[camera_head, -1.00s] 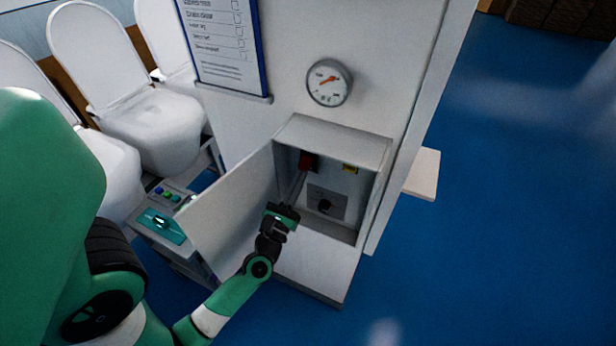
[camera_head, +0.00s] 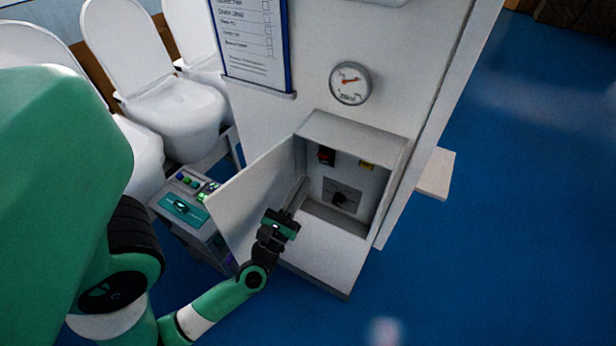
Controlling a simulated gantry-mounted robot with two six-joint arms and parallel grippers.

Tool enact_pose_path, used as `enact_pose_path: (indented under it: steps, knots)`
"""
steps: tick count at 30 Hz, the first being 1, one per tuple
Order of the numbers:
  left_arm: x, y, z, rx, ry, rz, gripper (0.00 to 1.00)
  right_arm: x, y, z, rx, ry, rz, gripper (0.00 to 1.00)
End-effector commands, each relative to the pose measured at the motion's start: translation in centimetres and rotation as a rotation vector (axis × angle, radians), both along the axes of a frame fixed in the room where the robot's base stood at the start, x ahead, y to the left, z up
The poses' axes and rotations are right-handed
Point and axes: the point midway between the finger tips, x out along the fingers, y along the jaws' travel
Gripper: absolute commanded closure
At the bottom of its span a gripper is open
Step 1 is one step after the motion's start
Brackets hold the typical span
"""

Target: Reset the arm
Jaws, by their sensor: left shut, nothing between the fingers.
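My left arm comes in from the lower left in green, white and black. Its gripper (camera_head: 288,214) is shut and empty, at the lower front of the open wall cabinet (camera_head: 352,133), near the inner side of the door. Inside the cabinet are a red switch (camera_head: 326,156), a yellow part (camera_head: 366,165) and a black knob (camera_head: 340,199) on a grey plate. The gripper is apart from the red switch and the knob. My right gripper does not show.
The cabinet door (camera_head: 250,196) stands open to the left, close to my left arm. A control box (camera_head: 184,209) with buttons stands left of it. A gauge (camera_head: 350,83) and a checklist board (camera_head: 252,45) hang above. Blue floor (camera_head: 500,230) is clear at right.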

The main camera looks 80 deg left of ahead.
Motion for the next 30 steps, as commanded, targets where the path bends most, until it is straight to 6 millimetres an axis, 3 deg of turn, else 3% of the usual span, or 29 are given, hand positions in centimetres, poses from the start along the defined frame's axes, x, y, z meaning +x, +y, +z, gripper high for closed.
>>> enact_pose_path:
  steps: [6, 26, 29, 30]
  knots:
    - [-1.0, -1.3, 0.6, 0.000, 0.000, 0.001, 1.00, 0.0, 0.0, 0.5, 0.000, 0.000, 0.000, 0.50]
    - [-0.7, -1.6, 0.7, 0.002, -0.002, -0.011, 1.00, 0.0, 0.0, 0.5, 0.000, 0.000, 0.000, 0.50]
    - [1.6, -2.0, 3.1, 0.035, -0.064, -0.059, 1.00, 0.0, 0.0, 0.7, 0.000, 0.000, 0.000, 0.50]
    - [3.0, -2.3, 4.8, 0.057, -0.109, -0.085, 1.00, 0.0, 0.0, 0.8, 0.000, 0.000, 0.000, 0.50]
